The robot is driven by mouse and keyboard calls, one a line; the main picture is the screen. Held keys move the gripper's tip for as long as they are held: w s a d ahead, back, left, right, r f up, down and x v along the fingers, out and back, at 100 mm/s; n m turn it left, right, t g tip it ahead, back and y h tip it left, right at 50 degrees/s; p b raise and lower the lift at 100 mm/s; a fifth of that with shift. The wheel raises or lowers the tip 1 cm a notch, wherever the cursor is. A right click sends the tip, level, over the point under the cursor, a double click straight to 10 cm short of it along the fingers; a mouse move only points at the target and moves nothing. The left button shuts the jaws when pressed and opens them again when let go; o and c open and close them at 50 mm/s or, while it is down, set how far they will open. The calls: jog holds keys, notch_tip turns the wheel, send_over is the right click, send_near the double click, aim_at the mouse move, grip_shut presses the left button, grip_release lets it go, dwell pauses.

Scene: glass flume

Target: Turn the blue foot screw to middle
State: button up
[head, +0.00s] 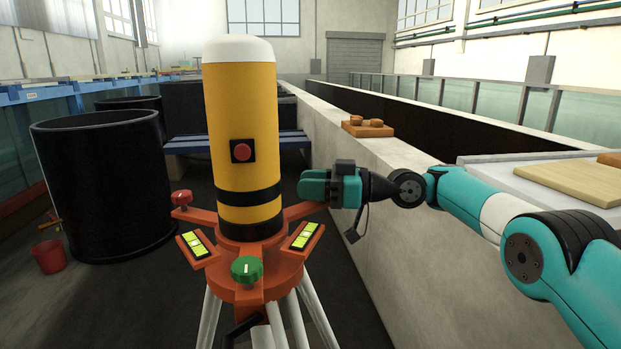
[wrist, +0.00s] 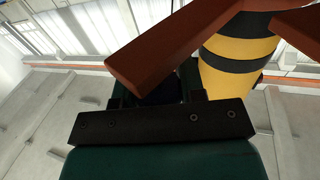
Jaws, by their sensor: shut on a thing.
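A yellow cylinder (head: 242,130) with a white cap and black bands stands on an orange-red three-armed base (head: 262,262). My gripper (head: 312,186) is shut at the end of the base's right arm, where it covers the blue foot screw in the head view. In the wrist view my gripper (wrist: 158,98) lies by the end of an orange-red arm (wrist: 170,50). A dark patch between the jaws seems to be the screw, but its pointer cannot be read. The green foot screw (head: 247,269) is in front and the red foot screw (head: 181,198) at left.
Two bubble levels (head: 195,244) (head: 303,236) sit on the base, which stands on pale tripod legs (head: 318,312). A long concrete wall (head: 375,190) runs close on the right. A black tank (head: 105,185) and a red bucket (head: 49,256) stand at left.

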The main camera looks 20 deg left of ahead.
jog(key=shift+r, duration=0.1)
jog(key=o, duration=0.9)
jog(key=shift+o, duration=0.2)
jog(key=shift+r, duration=0.4)
notch_tip(320, 180, up, 19)
jog(key=p, duration=1.4)
jog(key=shift+p, duration=0.3)
